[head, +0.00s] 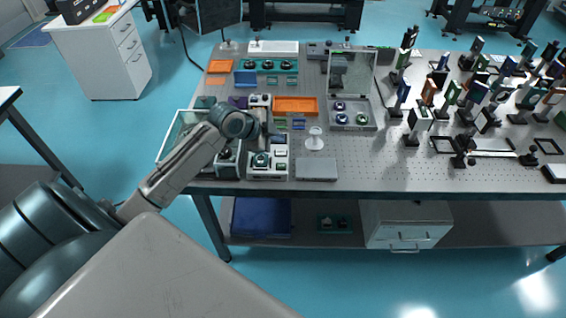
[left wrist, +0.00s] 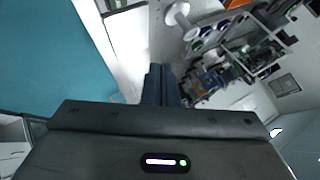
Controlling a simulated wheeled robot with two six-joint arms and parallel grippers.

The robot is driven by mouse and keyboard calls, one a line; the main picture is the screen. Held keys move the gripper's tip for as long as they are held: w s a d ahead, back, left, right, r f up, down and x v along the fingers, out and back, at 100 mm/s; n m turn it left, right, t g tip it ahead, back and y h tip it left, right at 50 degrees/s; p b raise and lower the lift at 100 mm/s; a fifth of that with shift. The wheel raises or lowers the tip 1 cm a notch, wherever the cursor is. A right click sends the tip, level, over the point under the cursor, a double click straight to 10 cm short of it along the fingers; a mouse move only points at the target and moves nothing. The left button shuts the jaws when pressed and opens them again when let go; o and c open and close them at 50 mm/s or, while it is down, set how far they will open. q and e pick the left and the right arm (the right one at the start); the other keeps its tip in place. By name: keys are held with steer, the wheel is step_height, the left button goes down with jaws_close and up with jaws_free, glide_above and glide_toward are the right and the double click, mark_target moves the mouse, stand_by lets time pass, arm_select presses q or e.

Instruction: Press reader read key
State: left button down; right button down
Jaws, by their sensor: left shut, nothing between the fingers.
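A small white device (head: 268,163) with a round teal part and small keys stands near the front edge of the optical table (head: 345,180). It looks like the reader, but its labels are too small to read. My left gripper (head: 268,134) is above the back part of this device, and the wrist partly hides what lies behind it. In the left wrist view its dark fingers (left wrist: 161,84) are together and hold nothing. Whether the fingertips touch a key cannot be told. My right gripper is not in view.
A clear-walled bin (head: 172,142) stands left of the device. A flat grey plate (head: 316,169) and a white round-topped stand (head: 315,138) are to its right. An orange tray (head: 296,105) lies behind. Many optical mounts crowd the table's right side.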

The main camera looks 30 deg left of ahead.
arm_select(q)
steer(key=shift+f, duration=0.1)
stand_by(0.3)
steer(key=b, duration=0.7)
glide_above(278, 167)
step_height(278, 167, down, 8)
steer(key=shift+r, duration=0.1)
steer(key=shift+f, duration=0.4)
stand_by(0.5)
stand_by(0.7)
steer(key=shift+f, duration=0.4)
